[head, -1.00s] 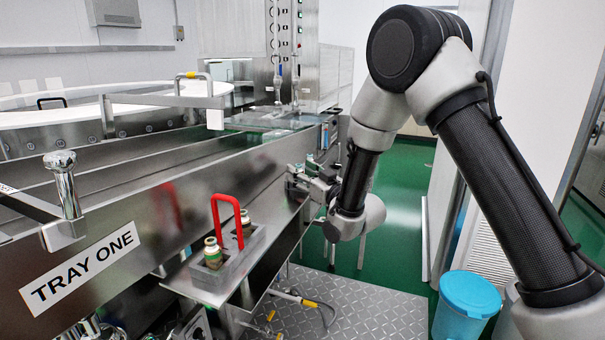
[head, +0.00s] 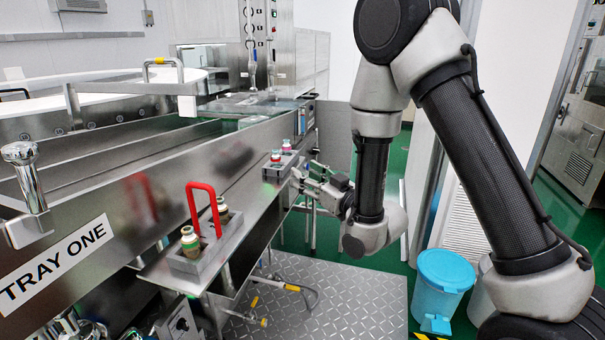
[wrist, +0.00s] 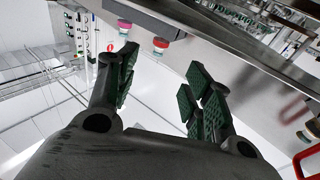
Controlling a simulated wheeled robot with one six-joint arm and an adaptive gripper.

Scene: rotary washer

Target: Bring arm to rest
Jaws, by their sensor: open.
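My arm reaches down on the right of the head view, bent at the elbow. My gripper (head: 312,182) is beside the outer edge of the steel ledge, near a small grey holder (head: 283,167) with colour-capped vials (head: 276,157). In the wrist view my gripper (wrist: 160,90) has its green-padded fingers spread, with nothing between them. A pink-capped vial (wrist: 160,45) and a red-capped vial (wrist: 124,25) show beyond the fingers, apart from them.
A grey rack (head: 200,255) with a red handle (head: 196,205) and two vials stands on the near ledge. The steel washer line, labelled TRAY ONE (head: 52,265), fills the left. A blue bin (head: 444,275) stands at right.

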